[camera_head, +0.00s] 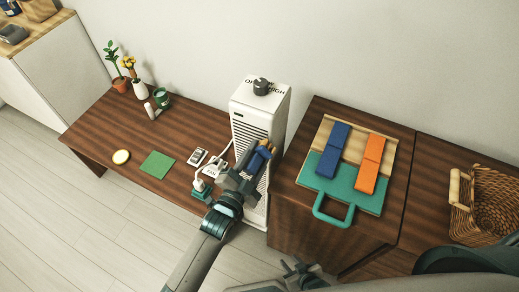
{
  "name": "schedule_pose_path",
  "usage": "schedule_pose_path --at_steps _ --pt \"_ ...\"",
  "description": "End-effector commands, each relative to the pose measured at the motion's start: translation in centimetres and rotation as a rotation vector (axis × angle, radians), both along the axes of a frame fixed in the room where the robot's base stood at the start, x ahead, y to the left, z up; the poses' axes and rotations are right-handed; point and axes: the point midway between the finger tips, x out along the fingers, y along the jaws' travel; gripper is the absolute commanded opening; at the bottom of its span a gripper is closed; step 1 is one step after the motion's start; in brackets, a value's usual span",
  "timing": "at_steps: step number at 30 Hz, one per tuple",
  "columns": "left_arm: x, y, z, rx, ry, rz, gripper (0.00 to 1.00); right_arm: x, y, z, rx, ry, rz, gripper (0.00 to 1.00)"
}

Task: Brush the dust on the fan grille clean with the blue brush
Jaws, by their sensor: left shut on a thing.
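The white fan (243,108) stands upright at the middle, with a dark knob on top and a slatted grille (246,133) on its front. My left gripper (246,172) is shut on the blue brush (257,160) in front of the grille's lower part. The brush's tan end shows close to the slats; I cannot tell whether it touches them. The arm and brush hide part of the lower grille, and dust is too small to make out. My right gripper (301,273) is low at the bottom edge, partly cut off, and its jaws are unclear.
A power strip with plugs (211,168) lies left of the fan on the low wooden bench (190,128), with a green cloth (157,164) and potted plants. Right, a cabinet holds a teal-handled board (353,199) with blue and orange pieces. A wicker basket (490,203) stands far right.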

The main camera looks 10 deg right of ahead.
Motion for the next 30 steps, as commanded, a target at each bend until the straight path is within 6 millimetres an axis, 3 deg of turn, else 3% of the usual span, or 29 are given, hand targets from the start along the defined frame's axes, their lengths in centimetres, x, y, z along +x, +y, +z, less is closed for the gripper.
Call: schedule_pose_path --at_steps 13,30 --pt "-3.0 2.2 0.2 -0.002 0.001 0.001 0.21 0.0 0.0 1.6 0.0 0.0 0.0 0.31" --pt "-3.6 2.7 0.1 -0.001 0.001 0.0 0.21 0.0 0.0 1.9 0.0 0.0 0.0 0.31"
